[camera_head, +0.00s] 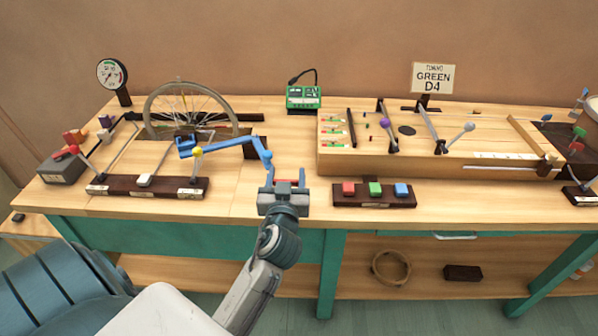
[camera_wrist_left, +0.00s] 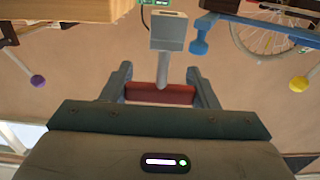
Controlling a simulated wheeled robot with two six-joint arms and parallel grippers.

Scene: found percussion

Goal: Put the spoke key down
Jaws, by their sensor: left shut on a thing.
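My left gripper (camera_head: 287,177) is over the front edge of the workbench (camera_head: 240,205), near its middle. It is shut on the spoke key, whose red handle (camera_wrist_left: 160,94) lies crosswise between the fingers in the left wrist view. A grey stem and a grey block-shaped head (camera_wrist_left: 167,31) extend beyond the handle in that view. In the head view only a little red of the spoke key (camera_head: 287,183) shows between the fingers. My right gripper is not in view.
A blue jointed arm (camera_head: 230,144) reaches close to my left gripper, by the spoked wheel (camera_head: 189,105). A dark base with coloured buttons (camera_head: 374,203) is to the right. A dark lever base (camera_head: 148,194) is left. Bare wood lies between them.

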